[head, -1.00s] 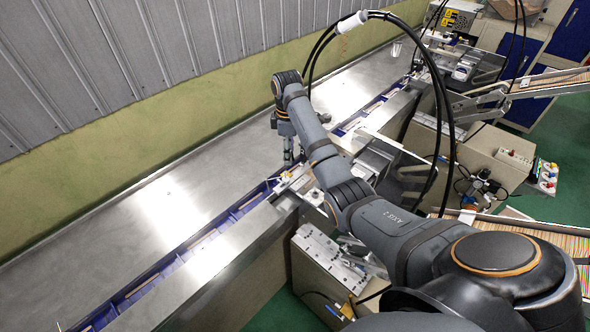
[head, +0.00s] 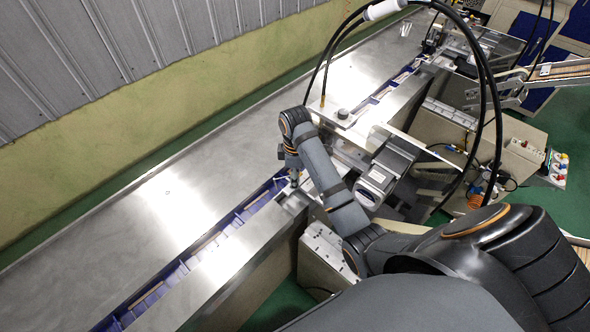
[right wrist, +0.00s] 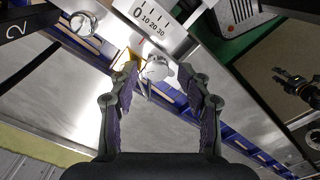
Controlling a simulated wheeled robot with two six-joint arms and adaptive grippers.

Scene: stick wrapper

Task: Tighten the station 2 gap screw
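My right arm comes in from the right in the head view, and its gripper (head: 293,179) points down over the blue channel of the machine. In the right wrist view the right gripper (right wrist: 158,76) is open, with its fingers apart. A small silvery screw head (right wrist: 157,67) shows between the fingertips, with gaps on both sides; I cannot tell its depth relative to them. A dark plate with a "2" (right wrist: 14,52) is at the left.
Another round metal knob (right wrist: 83,24) is near the "2" plate. The blue channel (head: 235,218) runs along the steel table (head: 130,225). A grey boxed unit (head: 385,175) and a clear cover stand right of my arm. The steel table at the left is clear.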

